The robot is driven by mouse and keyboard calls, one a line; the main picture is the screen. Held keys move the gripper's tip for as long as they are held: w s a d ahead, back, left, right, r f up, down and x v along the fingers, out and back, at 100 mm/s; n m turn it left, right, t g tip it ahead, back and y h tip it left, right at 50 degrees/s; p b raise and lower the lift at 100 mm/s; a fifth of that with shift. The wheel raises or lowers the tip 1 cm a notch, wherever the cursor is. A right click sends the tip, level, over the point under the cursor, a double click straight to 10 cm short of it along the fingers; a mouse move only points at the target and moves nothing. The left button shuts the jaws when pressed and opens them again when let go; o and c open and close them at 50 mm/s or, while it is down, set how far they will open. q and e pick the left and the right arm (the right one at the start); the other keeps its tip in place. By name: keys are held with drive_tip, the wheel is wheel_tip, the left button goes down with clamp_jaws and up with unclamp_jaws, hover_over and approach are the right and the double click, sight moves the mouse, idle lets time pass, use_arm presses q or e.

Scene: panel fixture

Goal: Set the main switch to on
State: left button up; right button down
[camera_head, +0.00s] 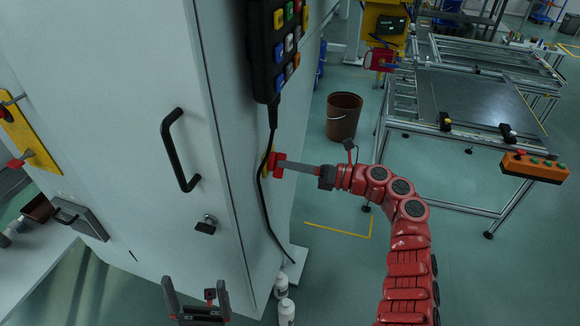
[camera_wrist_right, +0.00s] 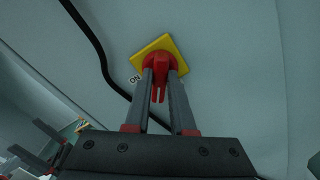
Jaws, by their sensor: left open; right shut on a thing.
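The main switch is a red rotary knob on a yellow plate on the side of the white cabinet (camera_head: 228,160). In the head view the red knob (camera_head: 276,163) shows at the tip of my right gripper (camera_head: 283,164). In the right wrist view my right gripper (camera_wrist_right: 162,80) is shut on the red knob (camera_wrist_right: 159,62), with the yellow plate (camera_wrist_right: 165,43) behind it. An "ON" label (camera_wrist_right: 135,78) is beside the plate at its left corner. The knob's pointer is partly hidden between the fingers. My left gripper (camera_head: 195,290) is open and empty in front of the cabinet, low down.
A black cable (camera_head: 264,200) hangs from the button pendant (camera_head: 278,45) close beside the switch. The cabinet door has a black handle (camera_head: 180,150) and a latch (camera_head: 206,224). White bottles (camera_head: 286,310) stand on the floor; a brown bucket (camera_head: 343,116) is behind.

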drive_tip(key=shift+m+p, duration=2.6)
drive_tip(key=shift+m, duration=2.5)
drive_tip(key=c, duration=0.8)
unclamp_jaws()
drive_tip(key=shift+o, duration=0.2)
